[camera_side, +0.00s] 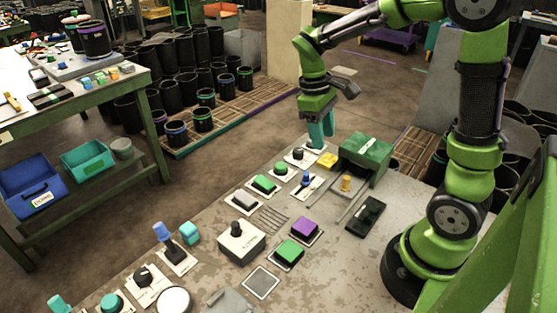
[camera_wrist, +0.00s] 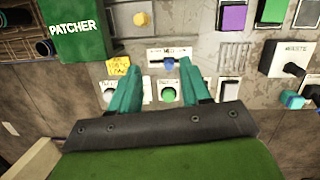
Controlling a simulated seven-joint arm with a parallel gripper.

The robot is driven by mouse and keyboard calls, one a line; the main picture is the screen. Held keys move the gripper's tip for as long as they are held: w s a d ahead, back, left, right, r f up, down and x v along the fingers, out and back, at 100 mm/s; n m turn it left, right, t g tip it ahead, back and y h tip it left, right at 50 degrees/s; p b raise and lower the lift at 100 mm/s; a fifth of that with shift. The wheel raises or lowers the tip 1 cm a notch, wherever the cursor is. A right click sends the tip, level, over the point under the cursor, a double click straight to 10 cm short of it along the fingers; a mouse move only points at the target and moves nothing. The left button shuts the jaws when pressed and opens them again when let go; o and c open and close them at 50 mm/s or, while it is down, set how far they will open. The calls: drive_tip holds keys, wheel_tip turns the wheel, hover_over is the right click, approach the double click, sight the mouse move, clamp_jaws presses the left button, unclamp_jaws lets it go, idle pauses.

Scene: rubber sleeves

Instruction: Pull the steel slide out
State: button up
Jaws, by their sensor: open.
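The green box marked PATCHER (camera_side: 366,157) stands at the back right of the bench; it also shows at the upper left of the wrist view (camera_wrist: 78,28). Thin steel rails (camera_side: 352,207) run from its front over the bench, with a yellow knob (camera_side: 346,183) between them. The knob also shows in the wrist view (camera_wrist: 141,18). I take this railed part as the steel slide; its inner end is hidden. My gripper (camera_side: 318,145) is open and empty, pointing down left of the box. In the wrist view its teal fingers (camera_wrist: 158,75) are spread, apart from the knob.
A blue-knobbed lever (camera_side: 306,180), a yellow note (camera_side: 327,160) and green buttons (camera_side: 264,184) lie near my gripper. A black device (camera_side: 367,215) sits right of the rails. A purple button (camera_side: 305,228) and grey switch box (camera_side: 240,240) are farther forward.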

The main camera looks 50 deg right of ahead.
sight(346, 177)
drive_tip(key=s+d+f+n, duration=0.1)
drive_tip(key=s+f, duration=0.1)
drive_tip(key=f, duration=0.3)
drive_tip(key=s+d+f+n+g, duration=0.1)
drive_tip(key=s+d+f, duration=0.1)
drive_tip(key=f, duration=0.2)
drive_tip(key=s+d+f+n, duration=0.1)
drive_tip(key=s+d+f, duration=0.1)
drive_tip(key=f, duration=0.3)
drive_tip(key=shift+f+g+h, duration=0.3)
drive_tip(key=shift+g+h, duration=0.1)
clamp_jaws()
